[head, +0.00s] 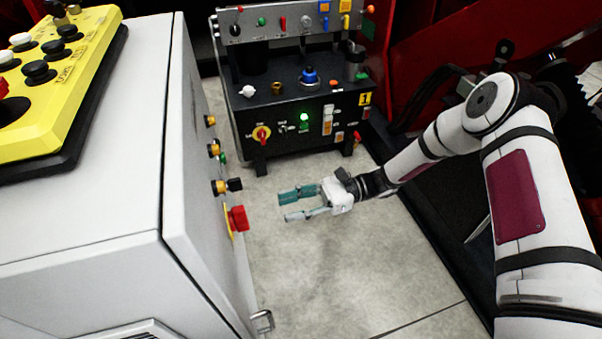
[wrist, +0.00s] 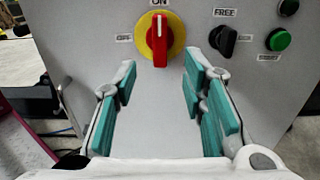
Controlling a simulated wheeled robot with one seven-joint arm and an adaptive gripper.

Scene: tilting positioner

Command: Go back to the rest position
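My gripper (head: 298,205) is in the middle of the head view, white with teal finger pads, held above the floor and pointing left toward the side of a grey cabinet (head: 205,160). In the wrist view my gripper (wrist: 160,100) has its two fingers wide apart with nothing between them. Beyond the fingertips is a red rotary switch on a yellow disc (wrist: 160,40), its handle upright under the ON label. The same red switch (head: 238,218) shows at the cabinet's side in the head view, apart from the fingers.
A black selector (wrist: 224,40) marked FREE and a green button (wrist: 278,40) sit right of the switch. A yellow button panel (head: 60,75) lies on the cabinet. A black control unit (head: 300,100) with a lit green lamp stands behind. Floor (head: 340,270) below my gripper is clear.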

